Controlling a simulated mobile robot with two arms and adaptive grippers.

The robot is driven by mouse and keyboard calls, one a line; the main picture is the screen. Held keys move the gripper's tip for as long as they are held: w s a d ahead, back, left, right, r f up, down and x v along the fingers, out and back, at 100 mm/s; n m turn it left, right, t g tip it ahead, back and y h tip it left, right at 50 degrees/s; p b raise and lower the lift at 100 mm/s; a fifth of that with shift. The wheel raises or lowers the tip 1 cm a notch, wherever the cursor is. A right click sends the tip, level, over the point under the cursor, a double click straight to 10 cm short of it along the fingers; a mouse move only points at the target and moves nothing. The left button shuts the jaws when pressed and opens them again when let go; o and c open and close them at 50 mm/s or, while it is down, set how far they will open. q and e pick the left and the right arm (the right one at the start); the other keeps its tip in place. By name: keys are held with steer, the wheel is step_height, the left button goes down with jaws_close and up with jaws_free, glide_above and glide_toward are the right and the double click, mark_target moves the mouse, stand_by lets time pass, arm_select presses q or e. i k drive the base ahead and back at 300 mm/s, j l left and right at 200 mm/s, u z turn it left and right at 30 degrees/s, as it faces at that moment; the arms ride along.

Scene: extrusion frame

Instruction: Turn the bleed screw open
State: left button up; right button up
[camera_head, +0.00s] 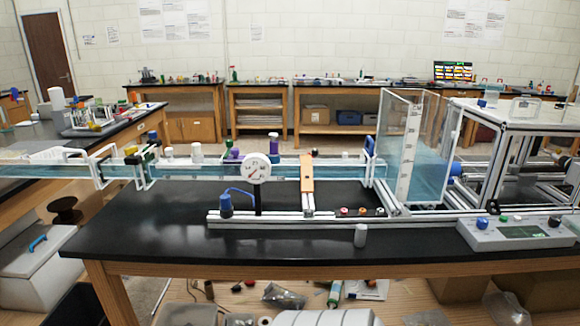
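I cannot tell for sure which part is the bleed screw. A round white dial gauge (257,168) stands on a dark post on the black bench. Several small coloured knobs (362,211) sit along the aluminium extrusion rail (290,222), right of an upright orange-brown piece (307,172). Neither of my grippers is in view.
The black bench (160,230) is clear at its front left. A control box (515,232) with a screen is at right. A clear water tank (410,150) and long channel stand behind. Loose items lie on the floor.

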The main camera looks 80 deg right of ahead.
mark_target(169, 151)
steer(key=z, duration=2.2)
